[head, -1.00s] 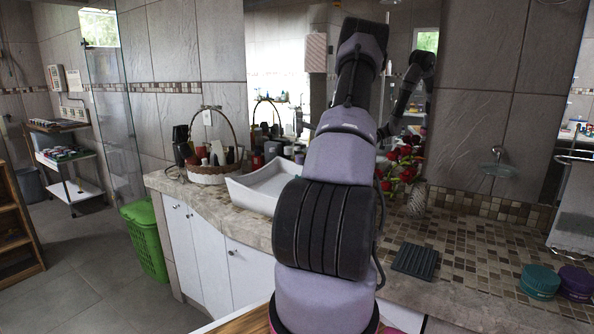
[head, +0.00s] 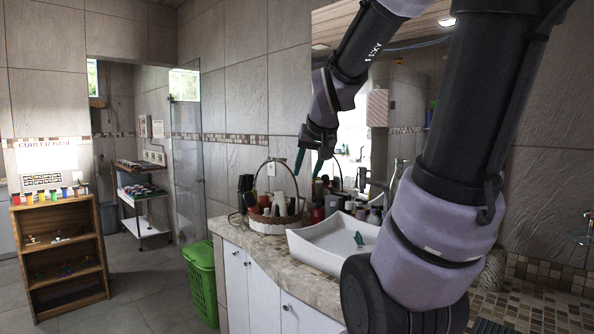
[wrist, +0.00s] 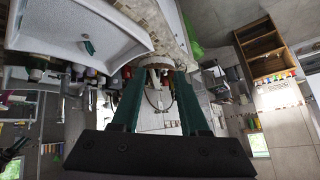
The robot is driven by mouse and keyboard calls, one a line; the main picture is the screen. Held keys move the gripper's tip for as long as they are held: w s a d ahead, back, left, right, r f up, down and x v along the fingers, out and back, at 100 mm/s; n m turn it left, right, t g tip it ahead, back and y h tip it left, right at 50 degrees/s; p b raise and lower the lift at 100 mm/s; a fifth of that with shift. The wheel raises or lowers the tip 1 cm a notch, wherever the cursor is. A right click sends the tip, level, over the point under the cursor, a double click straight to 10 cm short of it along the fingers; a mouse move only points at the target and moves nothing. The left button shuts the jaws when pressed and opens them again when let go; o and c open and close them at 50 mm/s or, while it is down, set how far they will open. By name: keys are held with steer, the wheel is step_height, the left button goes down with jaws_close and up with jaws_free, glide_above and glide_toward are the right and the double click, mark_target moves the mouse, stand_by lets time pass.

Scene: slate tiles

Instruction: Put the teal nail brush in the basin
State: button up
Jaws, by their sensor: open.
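The white basin (head: 308,247) sits on the stone counter. A small teal item that looks like the nail brush (head: 359,239) is inside it, toward its right side and apart from my gripper. The basin (wrist: 60,15) and the teal brush (wrist: 88,46) also show at the upper left of the wrist view. My gripper (head: 309,168) is open and empty, its teal fingers pointing down, raised above the counter near the basket and to the left of the brush in the head view.
A wicker basket (head: 268,224) of bottles stands behind the basin, with more bottles beside it. A green hamper (head: 201,285) and a wooden shelf (head: 62,250) stand on the floor at left. The floor between them is open.

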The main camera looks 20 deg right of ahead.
steer(key=s+a+r+g+y, duration=0.1)
steer(key=s+a+y, duration=0.2)
steer(key=s+a, duration=0.5)
steer(key=s, duration=0.3)
steer(key=shift+s+r, duration=0.4)
